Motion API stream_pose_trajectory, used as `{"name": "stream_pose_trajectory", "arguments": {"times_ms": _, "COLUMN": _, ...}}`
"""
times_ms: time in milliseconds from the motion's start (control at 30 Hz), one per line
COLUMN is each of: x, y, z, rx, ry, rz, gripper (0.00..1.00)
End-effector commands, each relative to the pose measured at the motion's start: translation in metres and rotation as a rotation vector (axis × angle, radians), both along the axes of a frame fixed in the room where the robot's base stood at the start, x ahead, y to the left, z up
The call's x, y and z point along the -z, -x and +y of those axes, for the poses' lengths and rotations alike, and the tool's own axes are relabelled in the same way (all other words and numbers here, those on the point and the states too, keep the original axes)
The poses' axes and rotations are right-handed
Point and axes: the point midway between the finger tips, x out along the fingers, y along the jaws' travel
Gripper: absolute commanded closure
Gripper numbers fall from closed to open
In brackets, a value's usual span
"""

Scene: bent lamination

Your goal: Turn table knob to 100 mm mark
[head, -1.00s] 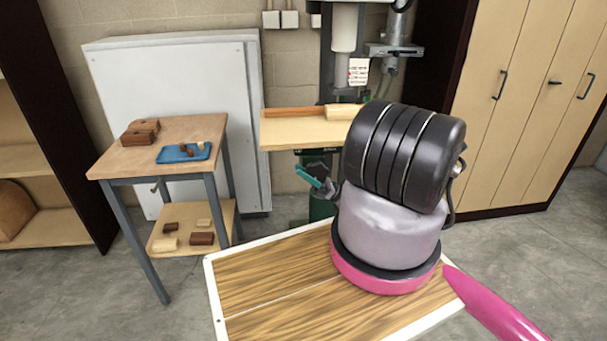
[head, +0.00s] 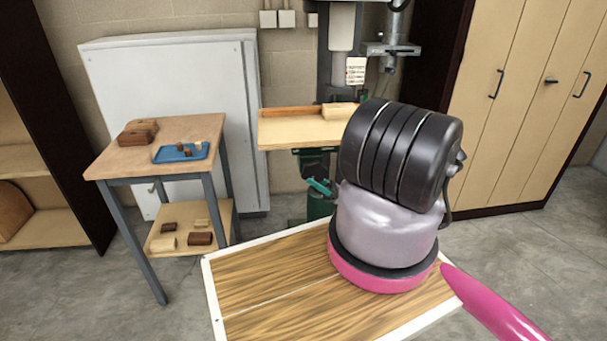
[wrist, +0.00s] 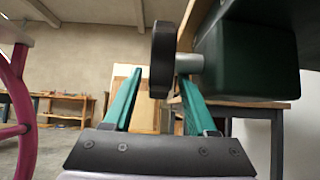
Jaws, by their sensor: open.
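The table knob (wrist: 162,58) is a dark disc seen nearly edge-on in the wrist view. A short grey shaft joins it to a dark green housing (wrist: 246,58) on its right. My gripper (wrist: 159,76) is open, with its teal fingers one on each side of the knob's lower part. The left finger stands apart from the knob; I cannot tell whether the right one touches the knob or shaft. In the head view my teal gripper (head: 321,187) shows beside the green machine column, below the wooden machine table (head: 300,133). No 100 mm mark is readable.
A side table (head: 170,140) with a blue tray (head: 182,152) and wooden blocks stands at left. A white cabinet (head: 170,70) is behind it. Tall wooden cupboards (head: 510,100) stand at right. Open floor lies between the side table and my base.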

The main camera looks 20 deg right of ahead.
Motion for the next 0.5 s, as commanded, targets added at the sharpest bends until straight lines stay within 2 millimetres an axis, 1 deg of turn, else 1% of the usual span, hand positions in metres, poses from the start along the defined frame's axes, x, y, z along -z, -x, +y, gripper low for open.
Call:
{"name": "stream_pose_trajectory", "arguments": {"times_ms": 33, "x": 0.008, "y": 0.002, "z": -0.009, "rx": 0.005, "ry": 0.001, "rz": 0.001, "gripper": 0.43}}
{"name": "stream_pose_trajectory", "arguments": {"times_ms": 200, "x": 0.026, "y": 0.008, "z": -0.029, "rx": 0.003, "ry": 0.000, "rz": -0.001, "gripper": 0.43}}
{"name": "stream_pose_trajectory", "arguments": {"times_ms": 333, "x": 0.033, "y": 0.011, "z": -0.038, "rx": 0.001, "ry": -0.001, "rz": 0.000, "gripper": 0.43}}
{"name": "stream_pose_trajectory", "arguments": {"times_ms": 500, "x": 0.036, "y": 0.012, "z": -0.041, "rx": 0.000, "ry": 0.000, "rz": 0.000, "gripper": 0.43}}
